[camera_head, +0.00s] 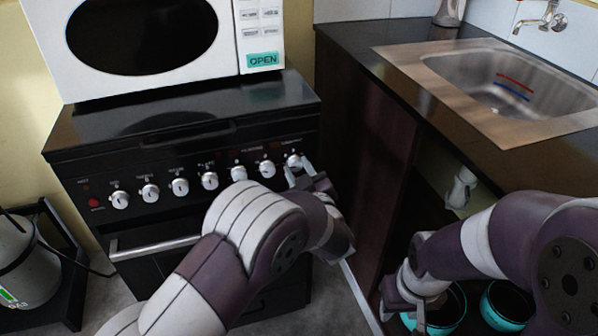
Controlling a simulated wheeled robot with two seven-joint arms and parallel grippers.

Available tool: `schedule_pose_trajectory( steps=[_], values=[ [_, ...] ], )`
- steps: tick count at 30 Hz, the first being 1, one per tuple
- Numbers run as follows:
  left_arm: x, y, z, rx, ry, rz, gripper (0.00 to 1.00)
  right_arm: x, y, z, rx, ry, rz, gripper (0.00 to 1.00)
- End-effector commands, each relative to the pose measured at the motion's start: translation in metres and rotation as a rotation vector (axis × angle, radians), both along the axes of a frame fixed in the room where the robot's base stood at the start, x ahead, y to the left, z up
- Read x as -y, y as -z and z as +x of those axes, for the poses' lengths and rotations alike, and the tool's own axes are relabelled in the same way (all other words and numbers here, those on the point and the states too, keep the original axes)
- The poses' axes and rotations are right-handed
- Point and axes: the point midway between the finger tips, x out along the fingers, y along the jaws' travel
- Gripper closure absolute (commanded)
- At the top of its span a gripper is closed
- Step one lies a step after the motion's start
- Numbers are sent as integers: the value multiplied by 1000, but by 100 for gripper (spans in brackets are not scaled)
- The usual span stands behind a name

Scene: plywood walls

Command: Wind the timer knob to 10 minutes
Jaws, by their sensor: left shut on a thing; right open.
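The black stove (80,180) has a row of several silver knobs along its front panel. The rightmost knob (293,160) is at the fingertips of my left gripper (297,173), which is shut on it. The fingers cover part of that knob, and the small lettering above the knobs is too blurred to read, so its setting cannot be told. My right gripper (403,312) is open, low at the right, near a teal pot.
A white microwave (262,30) stands on the stove. An oven handle (155,247) juts out below the knobs. A counter with a sink (480,65) is at the right, with teal pots (508,305) below it. A gas cylinder (30,270) stands at the left.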

Motion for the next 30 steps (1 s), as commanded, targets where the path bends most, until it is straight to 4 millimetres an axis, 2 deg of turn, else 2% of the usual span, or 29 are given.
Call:
schedule_pose_trajectory(
  steps=[30],
  values=[
    [0,2,0,58,1,-187,96,0,12,0,0,0,0,57]
  ],
)
